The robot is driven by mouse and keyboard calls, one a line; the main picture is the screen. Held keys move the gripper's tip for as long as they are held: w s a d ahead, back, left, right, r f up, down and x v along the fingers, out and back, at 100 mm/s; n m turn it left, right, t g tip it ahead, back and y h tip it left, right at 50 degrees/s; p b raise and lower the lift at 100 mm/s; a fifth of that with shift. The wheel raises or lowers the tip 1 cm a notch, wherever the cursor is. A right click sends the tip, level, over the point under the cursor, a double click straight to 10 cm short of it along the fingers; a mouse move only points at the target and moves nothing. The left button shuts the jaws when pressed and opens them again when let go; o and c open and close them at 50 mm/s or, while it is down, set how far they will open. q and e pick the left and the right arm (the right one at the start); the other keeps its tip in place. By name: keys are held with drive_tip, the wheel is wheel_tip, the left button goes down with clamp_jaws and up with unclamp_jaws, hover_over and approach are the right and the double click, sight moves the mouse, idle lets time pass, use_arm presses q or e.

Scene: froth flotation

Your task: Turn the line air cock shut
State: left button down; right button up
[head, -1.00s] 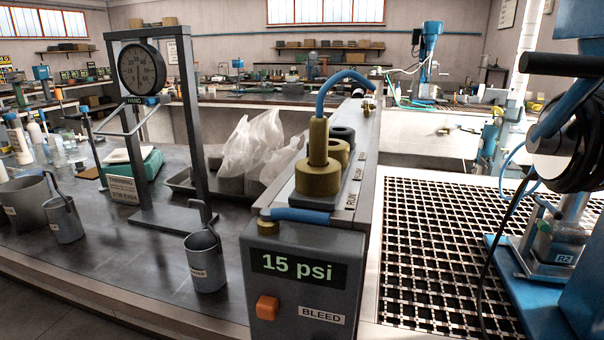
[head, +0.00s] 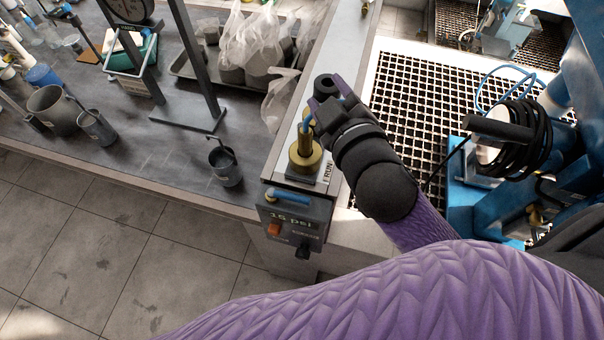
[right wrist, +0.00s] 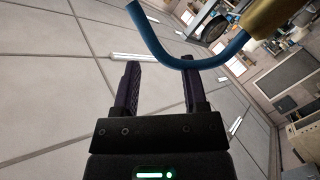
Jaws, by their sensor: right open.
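The control box (head: 291,222) with the 15 psi display stands at the counter's front corner. My right gripper (head: 325,95) is open above and behind this fitting, apart from the blue lever. My left gripper is out of view.
An orange button (head: 274,230) and a black knob (head: 303,250) are on the box front. A grey jug (head: 224,166) and a gauge stand (head: 188,117) are to the left. A metal grating (head: 412,112) and blue machine with a coiled black cable (head: 515,140) are to the right.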

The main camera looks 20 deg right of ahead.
drive_tip(key=s+a+r+n+t+y, duration=0.1)
drive_tip(key=a+r+n+t+y, duration=0.1)
drive_tip(key=a+r+n+y, duration=1.05)
drive_tip(key=s+a+f+n+g+y, duration=0.1)
drive_tip(key=s+n+g+y, duration=0.15)
drive_tip(key=n+g, duration=0.4)
drive_tip(key=s+f+n+g+y, duration=0.2)
drive_tip(key=n+g+y, duration=0.2)
drive_tip(key=n, duration=0.6)
drive_tip(key=n+g+h, duration=0.7)
drive_tip(key=n+h, duration=0.3)
drive_tip(key=h, duration=0.4)
approach(301, 197)
drive_tip(key=p+x, duration=0.1)
drive_tip(key=x, duration=0.6)
drive_tip(key=shift+a+f+p, duration=0.1)
drive_tip(key=shift+f+p, duration=0.05)
drive_tip(key=shift+p, duration=0.15)
drive_tip(key=shift+a+f, duration=0.2)
drive_tip(key=shift+f, duration=0.35)
clamp_jaws()
